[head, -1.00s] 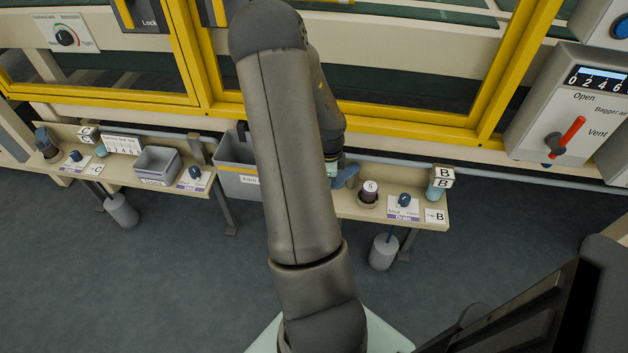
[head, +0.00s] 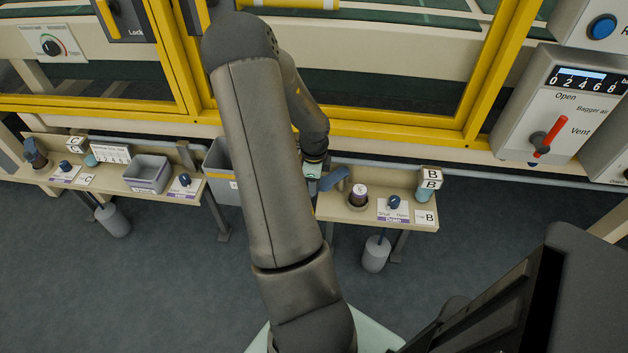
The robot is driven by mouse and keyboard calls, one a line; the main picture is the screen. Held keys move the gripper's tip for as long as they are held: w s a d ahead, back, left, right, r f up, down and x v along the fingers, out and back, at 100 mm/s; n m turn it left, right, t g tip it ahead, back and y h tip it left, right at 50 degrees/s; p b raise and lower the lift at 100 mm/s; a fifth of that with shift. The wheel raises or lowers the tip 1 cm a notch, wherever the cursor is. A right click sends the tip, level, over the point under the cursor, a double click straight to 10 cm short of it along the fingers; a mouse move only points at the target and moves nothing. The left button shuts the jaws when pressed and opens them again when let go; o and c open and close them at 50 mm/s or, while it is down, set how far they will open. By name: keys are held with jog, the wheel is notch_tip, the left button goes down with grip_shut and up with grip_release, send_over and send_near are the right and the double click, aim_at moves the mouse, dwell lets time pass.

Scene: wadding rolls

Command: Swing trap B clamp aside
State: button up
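Trap B's bench (head: 385,216) stands right of my arm, with a "B" label (head: 425,217) at its right end. A dark jar with a pale lid (head: 358,193) sits in a round holder on it. A blue bar, seemingly the clamp (head: 334,179), points up and right beside the jar's left side. The jar's lid is uncovered. My gripper (head: 313,171) is left of the blue bar, mostly hidden behind my arm. A small pale teal part of it shows. I cannot see its fingers, or whether it touches the bar.
A blue drain knob (head: 394,201) and a teal cylinder under "B" blocks (head: 430,179) stand right of the jar. A grey bucket (head: 376,254) hangs below. A grey bin (head: 222,167) is left of my arm. Yellow-framed windows (head: 395,133) rise behind the benches.

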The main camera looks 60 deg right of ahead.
notch_tip(320, 180, up, 17)
jog(key=p, duration=0.4)
jog(key=shift+r, duration=0.2)
dwell(0.5)
